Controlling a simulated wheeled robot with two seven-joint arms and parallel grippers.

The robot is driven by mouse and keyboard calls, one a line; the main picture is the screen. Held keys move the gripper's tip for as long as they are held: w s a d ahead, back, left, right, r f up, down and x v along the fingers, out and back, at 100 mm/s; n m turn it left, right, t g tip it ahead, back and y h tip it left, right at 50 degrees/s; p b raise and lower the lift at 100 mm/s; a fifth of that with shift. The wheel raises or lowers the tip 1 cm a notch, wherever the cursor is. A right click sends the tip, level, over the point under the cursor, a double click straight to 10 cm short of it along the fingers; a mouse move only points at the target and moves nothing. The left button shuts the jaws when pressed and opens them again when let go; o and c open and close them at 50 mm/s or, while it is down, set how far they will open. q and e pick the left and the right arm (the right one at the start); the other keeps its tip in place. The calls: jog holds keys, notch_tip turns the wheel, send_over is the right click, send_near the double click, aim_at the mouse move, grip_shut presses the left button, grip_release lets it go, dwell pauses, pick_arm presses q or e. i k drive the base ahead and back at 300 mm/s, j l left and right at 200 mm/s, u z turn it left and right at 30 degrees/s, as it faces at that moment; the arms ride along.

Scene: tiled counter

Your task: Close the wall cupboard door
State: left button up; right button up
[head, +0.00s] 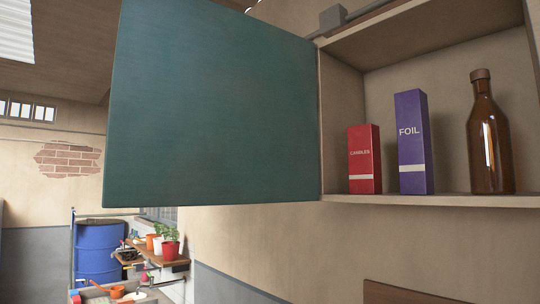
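The wall cupboard (343,196) is at the upper right of the head view, and its inside is in sight. Its teal door (215,110) stands wide open, hinged at the cupboard's left side and swung out to the left. Neither of my grippers is in the head view, and nothing touches the visible face of the door.
Inside the cupboard stand a red candles box (364,160), a purple foil box (413,140) and a brown bottle (489,140). At the lower left are a blue barrel (98,250) and potted plants (169,248) on a wooden shelf. The space before the cupboard looks clear.

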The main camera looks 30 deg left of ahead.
aim_at(211, 103)
jog(key=j+z, duration=0.2)
jog(key=z, duration=0.15)
jog(key=j+z, duration=0.2)
jog(key=z, duration=0.2)
jog(key=j+z, duration=0.1)
jog(key=j, duration=0.45)
jog(key=j+z, duration=0.1)
jog(key=j, duration=0.4)
jog(key=k+j+z, duration=0.1)
jog(key=j, duration=0.4)
jog(key=k+j+z, duration=0.1)
jog(key=j, duration=0.45)
jog(key=k+j+z, duration=0.1)
jog(key=j, duration=0.4)
